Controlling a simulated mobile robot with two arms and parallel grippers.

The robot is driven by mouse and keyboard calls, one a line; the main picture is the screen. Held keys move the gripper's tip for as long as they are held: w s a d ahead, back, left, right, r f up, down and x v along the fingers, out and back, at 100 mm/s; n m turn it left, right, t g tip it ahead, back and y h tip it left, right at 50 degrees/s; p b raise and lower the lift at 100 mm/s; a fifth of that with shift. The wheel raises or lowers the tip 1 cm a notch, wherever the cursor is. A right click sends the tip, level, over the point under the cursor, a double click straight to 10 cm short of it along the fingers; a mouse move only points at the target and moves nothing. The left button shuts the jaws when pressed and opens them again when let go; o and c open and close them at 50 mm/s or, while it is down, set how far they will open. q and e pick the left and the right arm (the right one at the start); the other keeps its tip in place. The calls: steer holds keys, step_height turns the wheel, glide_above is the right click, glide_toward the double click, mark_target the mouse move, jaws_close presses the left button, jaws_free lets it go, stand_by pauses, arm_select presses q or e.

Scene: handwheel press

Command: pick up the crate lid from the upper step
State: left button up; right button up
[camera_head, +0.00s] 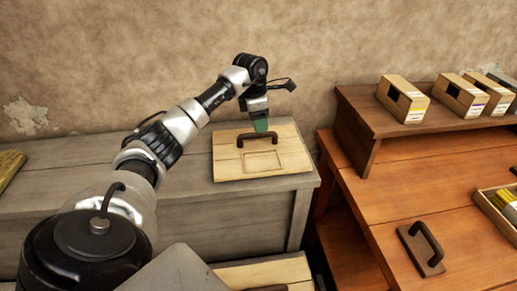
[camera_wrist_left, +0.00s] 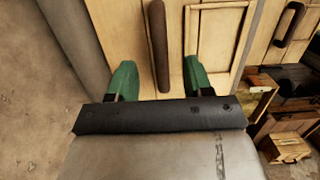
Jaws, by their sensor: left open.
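The crate lid (camera_head: 228,168) is a flat, pale wooden board with a dark bar handle (camera_head: 258,140). It lies flat on the grey upper step (camera_head: 190,200). My left gripper (camera_head: 261,126) points down over the lid, its green tip close to the handle. In the left wrist view my gripper (camera_wrist_left: 164,76) is open, its two green fingers apart. The handle (camera_wrist_left: 158,45) shows between them, with lid wood (camera_wrist_left: 112,30) around it. I cannot tell how far the fingertips are above the board. My right gripper is not in view.
A reddish wooden bench (camera_head: 400,195) stands to the right, with several small boxes (camera_head: 403,98) on its raised shelf and a dark handle piece (camera_head: 421,249) on its top. Another pale board (camera_head: 262,272) lies lower in front. A bare wall (camera_head: 150,60) is behind.

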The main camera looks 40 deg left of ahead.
mark_target(257, 135)
arm_select(q)
steer(key=f, duration=0.1)
steer(key=f+p, duration=0.1)
steer(key=f, duration=0.2)
steer(key=shift+s+a+f, duration=0.2)
steer(key=shift+s, duration=0.15)
steer(key=shift+w+f, duration=0.1)
steer(key=shift+f, duration=0.45)
steer(key=shift+c, duration=0.9)
jaws_close()
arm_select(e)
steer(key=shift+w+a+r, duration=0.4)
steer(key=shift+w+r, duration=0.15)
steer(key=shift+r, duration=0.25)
